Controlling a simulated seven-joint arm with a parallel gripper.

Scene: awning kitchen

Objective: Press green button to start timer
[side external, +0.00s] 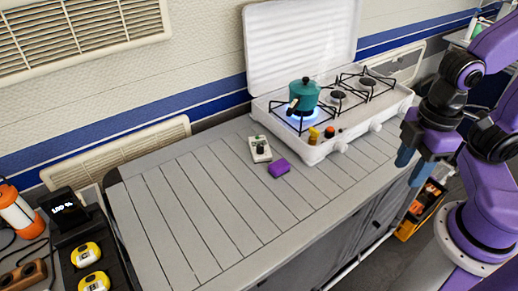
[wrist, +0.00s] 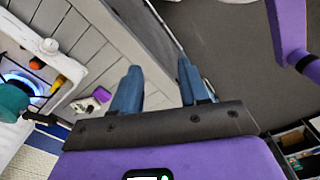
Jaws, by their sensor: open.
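A small white device (side external: 260,149) with a dark, greenish knob or button on top lies on the grey slatted counter (side external: 190,200), left of the stove. It also shows partly at the left of the wrist view (wrist: 82,106). The picture is too small to make out its button clearly. A purple block (side external: 279,167) lies beside it and also shows in the wrist view (wrist: 102,95). My gripper (side external: 411,166) is open and empty, far right of the device near the counter's front edge. In the wrist view its two blue fingers (wrist: 158,70) stand apart with nothing between them.
A white stove (side external: 335,140) with its lid raised bears a teal pot (side external: 305,94) over a lit blue flame. Yellow and orange small items stand at its front. The counter's left half is clear.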

